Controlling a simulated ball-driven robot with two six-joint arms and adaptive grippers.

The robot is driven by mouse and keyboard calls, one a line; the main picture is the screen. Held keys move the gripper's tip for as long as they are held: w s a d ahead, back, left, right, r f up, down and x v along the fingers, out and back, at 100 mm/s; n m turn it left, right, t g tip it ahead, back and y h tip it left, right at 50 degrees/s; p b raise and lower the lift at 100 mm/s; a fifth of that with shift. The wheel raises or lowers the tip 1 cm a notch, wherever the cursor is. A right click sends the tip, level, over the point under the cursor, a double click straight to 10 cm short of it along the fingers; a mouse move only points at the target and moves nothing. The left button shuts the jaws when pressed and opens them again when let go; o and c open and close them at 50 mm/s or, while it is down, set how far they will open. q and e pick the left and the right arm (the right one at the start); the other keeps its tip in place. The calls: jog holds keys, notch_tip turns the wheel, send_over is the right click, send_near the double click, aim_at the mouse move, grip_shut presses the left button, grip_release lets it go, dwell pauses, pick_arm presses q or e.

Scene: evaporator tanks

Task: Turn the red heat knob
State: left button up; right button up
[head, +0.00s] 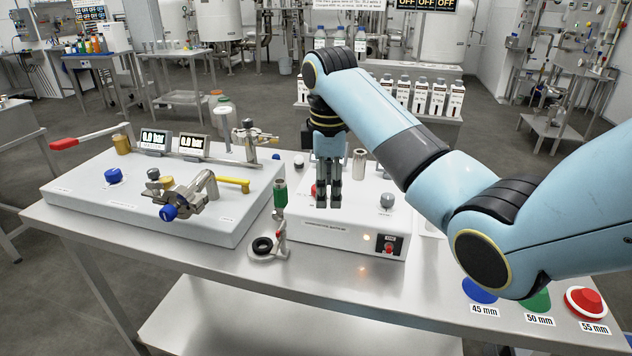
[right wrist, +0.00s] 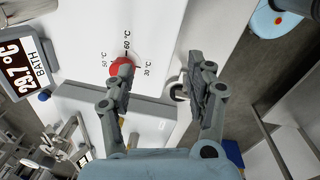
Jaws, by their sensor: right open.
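The red heat knob (right wrist: 121,66) shows in the right wrist view on a white panel, with temperature marks for 30, 50 and 60 °C around it. In the head view a small red part of it (head: 313,190) shows beside my right gripper (head: 328,203), which hides the rest. My right gripper also shows in the right wrist view (right wrist: 160,72), with its fingers apart and nothing between them. Its left finger overlaps the knob's lower edge in the picture; I cannot tell whether they touch. My left gripper is not in view.
The white unit (head: 340,236) also carries a grey knob (head: 387,201), a metal post (head: 359,165) and a switch plate (head: 389,245). A green-handled valve (head: 280,205) stands close left. The left panel (head: 110,205) holds valves and displays.

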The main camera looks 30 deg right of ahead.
jog(key=w+d+r+n, duration=0.2)
jog(key=w+r+n, duration=0.1)
jog(key=w+r, duration=0.35)
jog(key=shift+g+y, duration=0.3)
jog(key=shift+g, duration=0.1)
jog(key=f, duration=0.9)
jog(key=shift+s+a+f+p, duration=0.15)
jog(key=shift+s+f+p, duration=0.2)
jog(key=shift+f+p, duration=0.05)
grip_shut()
